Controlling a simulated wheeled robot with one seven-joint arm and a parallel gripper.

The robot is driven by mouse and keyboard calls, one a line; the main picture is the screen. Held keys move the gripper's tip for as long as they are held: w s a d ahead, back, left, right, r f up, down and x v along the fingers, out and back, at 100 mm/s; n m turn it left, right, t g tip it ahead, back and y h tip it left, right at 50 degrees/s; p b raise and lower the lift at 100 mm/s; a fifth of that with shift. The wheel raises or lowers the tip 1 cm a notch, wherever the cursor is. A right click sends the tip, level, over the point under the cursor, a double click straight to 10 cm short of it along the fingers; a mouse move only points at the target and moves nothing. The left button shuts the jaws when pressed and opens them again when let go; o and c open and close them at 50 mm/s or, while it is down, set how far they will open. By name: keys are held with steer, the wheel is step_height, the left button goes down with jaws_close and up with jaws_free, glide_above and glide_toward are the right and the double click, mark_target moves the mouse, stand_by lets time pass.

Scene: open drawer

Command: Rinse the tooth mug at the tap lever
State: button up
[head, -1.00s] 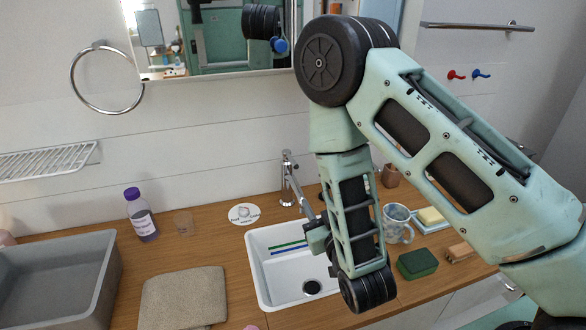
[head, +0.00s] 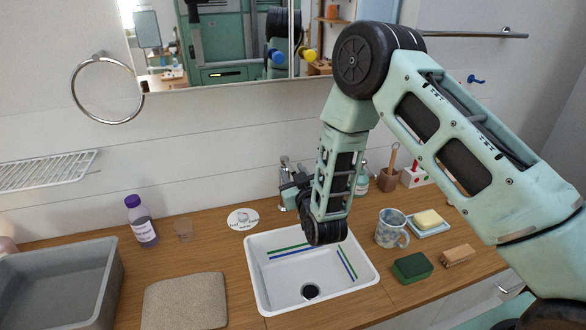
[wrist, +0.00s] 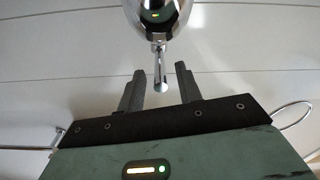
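The tooth mug (head: 390,230), marbled grey-blue with its handle to the right, stands upright on the wooden counter right of the white basin. The chrome tap (head: 284,168) rises behind the basin, partly hidden by my gripper in the head view. In the wrist view the tap body (wrist: 157,14) is at the top, and its thin lever (wrist: 159,68) points toward my gripper. My gripper (wrist: 159,82) is open and empty, with the lever's end between or just beyond its two fingertips; contact cannot be told. In the head view my gripper (head: 294,190) is at the tap.
The white basin (head: 262,290) has green and blue stripes and a dark drain. A purple-capped bottle (head: 142,224), a folded cloth (head: 185,303) and a grey tub (head: 110,285) are left.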

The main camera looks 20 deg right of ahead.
steer(key=shift+w, duration=0.3)
jaws_close()
steer(key=n+y+b, duration=0.1)
steer(key=d+n+y+b, duration=0.1)
steer(key=y+b, duration=0.1)
steer(key=d+n+y+b, duration=0.1)
steer(key=b, duration=0.1)
steer(key=shift+w+d+g+y, duration=0.15)
steer(key=shift+g+y, duration=0.25)
jaws_free()
